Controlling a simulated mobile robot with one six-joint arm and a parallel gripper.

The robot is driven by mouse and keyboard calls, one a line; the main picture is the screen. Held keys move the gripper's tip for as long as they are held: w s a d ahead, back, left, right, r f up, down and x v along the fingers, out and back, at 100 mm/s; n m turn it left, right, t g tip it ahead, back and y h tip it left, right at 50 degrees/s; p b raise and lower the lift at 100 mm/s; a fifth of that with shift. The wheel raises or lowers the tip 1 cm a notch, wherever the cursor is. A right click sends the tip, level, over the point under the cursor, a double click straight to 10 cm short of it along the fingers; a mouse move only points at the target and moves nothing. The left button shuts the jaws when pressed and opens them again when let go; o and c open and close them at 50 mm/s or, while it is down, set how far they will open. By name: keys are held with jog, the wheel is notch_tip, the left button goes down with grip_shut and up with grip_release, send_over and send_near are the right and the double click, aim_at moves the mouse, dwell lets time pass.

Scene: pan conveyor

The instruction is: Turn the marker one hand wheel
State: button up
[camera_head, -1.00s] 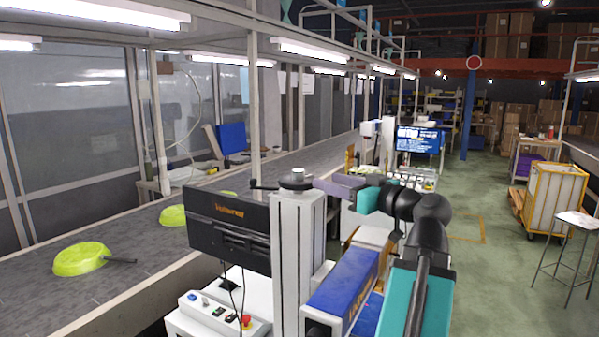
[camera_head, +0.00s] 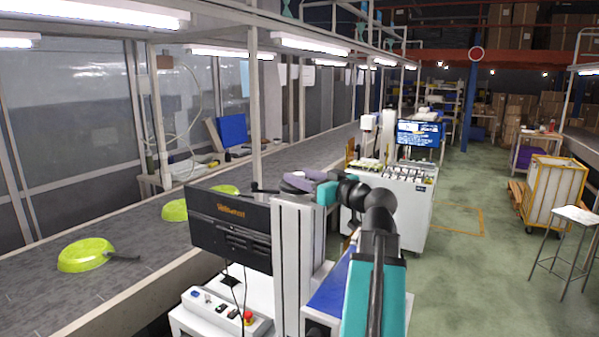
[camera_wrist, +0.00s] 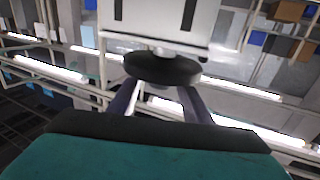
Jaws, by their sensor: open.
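The marker's hand wheel shows in the wrist view as a dark round disc (camera_wrist: 162,68) under a white housing, between and just beyond my two fingers. In the head view its black handle (camera_head: 264,188) sticks out left from the top of the marker's white column (camera_head: 297,240); my fingers hide much of the rest. My gripper (camera_head: 295,181) is open at the column top. Its purple fingers also show in the wrist view (camera_wrist: 160,95), spread on either side of the wheel's near edge. I cannot tell whether they touch it.
Green pans (camera_head: 86,254) lie on the conveyor (camera_head: 135,262) at left. A white machine (camera_head: 407,205) stands behind my arm.

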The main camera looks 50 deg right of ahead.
jog(key=shift+w, duration=0.8)
jog(key=c, duration=1.1)
jog(key=shift+o, duration=0.2)
jog(key=y+b, duration=0.1)
jog(key=b, duration=0.1)
jog(key=n+b, duration=0.1)
jog(key=shift+d+f+y+b, duration=0.2)
jog(key=shift+y+b, duration=0.15)
jog(key=shift+y, duration=0.05)
jog(key=n+y+b, duration=0.2)
jog(key=y+b, duration=0.2)
jog(key=b, duration=0.1)
jog(key=shift+n+g+b, duration=0.3)
jog(key=shift+n, duration=0.1)
jog(key=n+g+y+b, duration=0.1)
jog(key=y+b, duration=0.1)
jog(key=n+y+b, duration=0.2)
jog(key=shift+w+r+g, duration=0.1)
jog(key=shift+g, duration=0.3)
jog(key=shift+n+g+y+b, duration=0.7)
jog(key=shift+n+y+b, duration=0.1)
jog(key=shift+y+b, duration=0.35)
jog(key=shift+a+r+n+g+y, duration=0.15)
jog(key=shift+n+g+y, duration=0.15)
jog(key=shift+y, duration=0.15)
